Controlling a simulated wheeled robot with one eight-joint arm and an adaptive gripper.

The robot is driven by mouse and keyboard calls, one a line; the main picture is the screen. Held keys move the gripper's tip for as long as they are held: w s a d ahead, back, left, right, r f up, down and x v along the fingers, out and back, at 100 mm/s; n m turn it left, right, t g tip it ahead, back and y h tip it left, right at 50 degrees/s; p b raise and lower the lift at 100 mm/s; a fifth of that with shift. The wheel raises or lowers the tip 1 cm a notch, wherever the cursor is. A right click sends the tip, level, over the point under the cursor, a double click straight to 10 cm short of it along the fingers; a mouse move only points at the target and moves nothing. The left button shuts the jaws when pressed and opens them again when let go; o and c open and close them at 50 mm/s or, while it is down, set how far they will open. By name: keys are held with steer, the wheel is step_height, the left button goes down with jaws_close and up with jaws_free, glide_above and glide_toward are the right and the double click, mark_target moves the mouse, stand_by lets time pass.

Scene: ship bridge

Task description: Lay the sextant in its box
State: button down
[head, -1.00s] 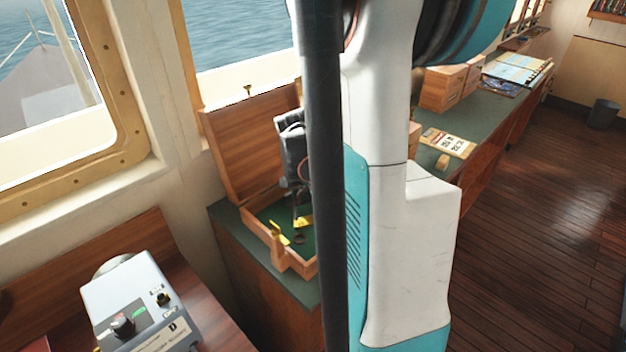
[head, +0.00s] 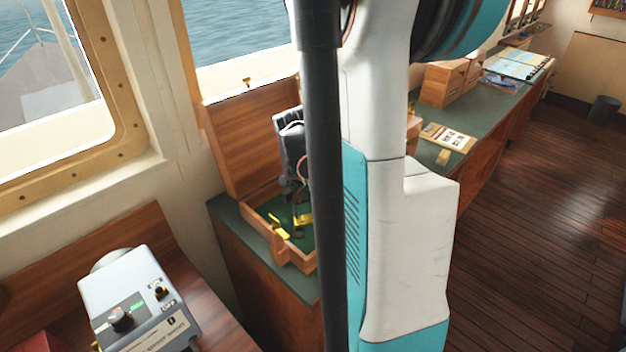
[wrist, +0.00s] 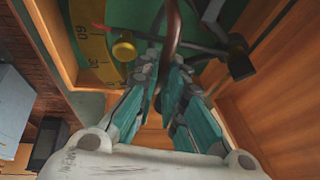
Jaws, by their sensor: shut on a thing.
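The sextant's box (head: 272,246) stands open on the green counter, its wooden lid raised at the back and its inside lined green. It also shows in the wrist view (wrist: 265,28). The sextant, with its yellow arc (wrist: 95,45), is inside the box walls over the green lining. My gripper (wrist: 172,65) is shut on the sextant's dark curved part. In the head view my gripper (head: 297,195) reaches down into the box, and a black post hides part of the box and the sextant. I cannot tell whether the sextant touches the lining.
A grey control unit (head: 140,305) stands on the wooden console at lower left. On the green counter (head: 484,122) to the right are wooden boxes (head: 443,84), a sign-like card (head: 448,138) and charts (head: 518,65).

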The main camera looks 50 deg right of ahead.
steer(key=shift+f+b, duration=1.35)
steer(key=shift+f, duration=0.05)
stand_by(2.2)
steer(key=c, duration=1.6)
jaws_free()
steer(key=shift+r, duration=0.1)
steer(key=v, duration=0.7)
steer(key=shift+a+r, duration=0.15)
